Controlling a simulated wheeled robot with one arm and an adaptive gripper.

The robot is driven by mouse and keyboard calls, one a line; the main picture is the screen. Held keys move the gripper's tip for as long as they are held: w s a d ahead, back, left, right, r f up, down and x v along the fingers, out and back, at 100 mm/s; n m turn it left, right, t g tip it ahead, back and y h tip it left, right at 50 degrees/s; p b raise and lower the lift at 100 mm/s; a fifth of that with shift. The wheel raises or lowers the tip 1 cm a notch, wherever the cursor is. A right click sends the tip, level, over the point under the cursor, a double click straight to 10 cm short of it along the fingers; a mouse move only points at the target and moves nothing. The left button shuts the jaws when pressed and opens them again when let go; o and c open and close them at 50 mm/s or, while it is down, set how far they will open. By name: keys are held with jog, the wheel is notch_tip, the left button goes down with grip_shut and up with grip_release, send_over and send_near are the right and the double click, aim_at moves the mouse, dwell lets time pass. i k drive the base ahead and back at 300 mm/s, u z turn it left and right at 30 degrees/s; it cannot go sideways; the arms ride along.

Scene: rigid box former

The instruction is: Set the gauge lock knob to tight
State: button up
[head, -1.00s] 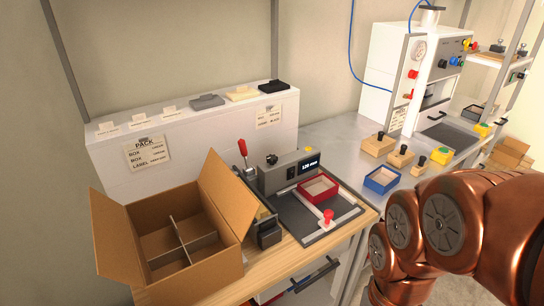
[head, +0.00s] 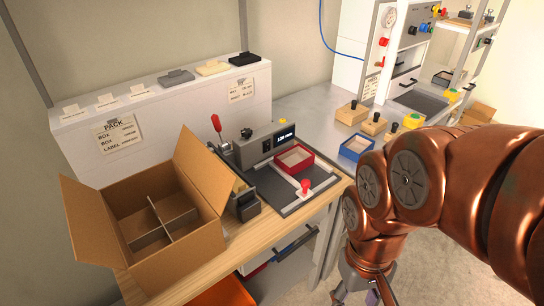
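A grey gauge unit (head: 262,147) with a lit display stands on the wooden bench, and a black knob (head: 246,132) sits on its top left. A red knob (head: 305,184) stands on the pale rail of the dark plate (head: 277,190) in front. The frames do not show which knob is the gauge lock, and no tight or loose marking can be read. A red open box (head: 294,158) sits on the plate beside the gauge. My copper arm fills the right side. The end of my arm, with my gripper (head: 367,292), is cut off at the bottom edge, apart from both knobs; its fingers cannot be made out.
An open divided carton (head: 152,232) stands left of the gauge, next to a red-handled lever (head: 217,126). A blue box (head: 356,147) and wooden blocks with black knobs (head: 352,112) are on the grey table behind. Floor shows right of the bench.

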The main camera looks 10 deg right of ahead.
aim_at(246, 134)
jog(key=z, duration=1.05)
jog(key=i, duration=0.4)
jog(key=u, duration=2.15)
jog(key=i, duration=0.5)
jog(key=u, duration=0.05)
